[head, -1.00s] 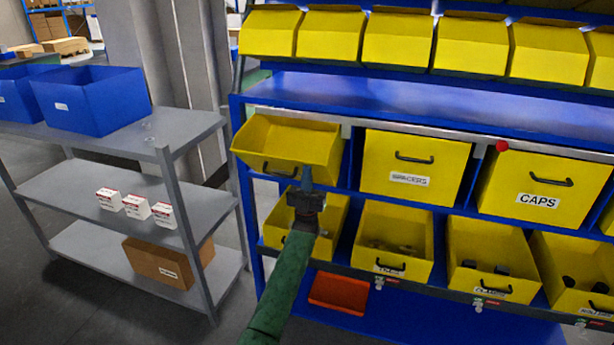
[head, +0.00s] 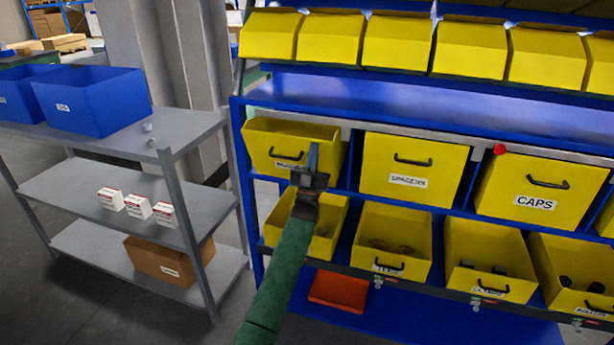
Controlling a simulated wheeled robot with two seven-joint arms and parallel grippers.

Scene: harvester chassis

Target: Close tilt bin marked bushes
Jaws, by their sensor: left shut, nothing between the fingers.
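The yellow tilt bin (head: 268,143) at the left end of the middle row is tilted slightly forward, with its top opening showing a little. Its label is partly hidden and too small to read. My left gripper (head: 313,158) is shut and empty, with its fingers pointing up in front of the right part of this bin's face. I cannot tell whether they touch it. The bins marked spacers (head: 410,160) and caps (head: 540,185) beside it look closed. My right gripper is not in view.
Open yellow bins (head: 392,235) stand in the row below, with parts in them. A red tray (head: 337,289) lies on the blue bottom shelf. A grey shelf unit (head: 110,142) with blue crates (head: 92,100), small boxes and a carton (head: 165,260) stands at the left.

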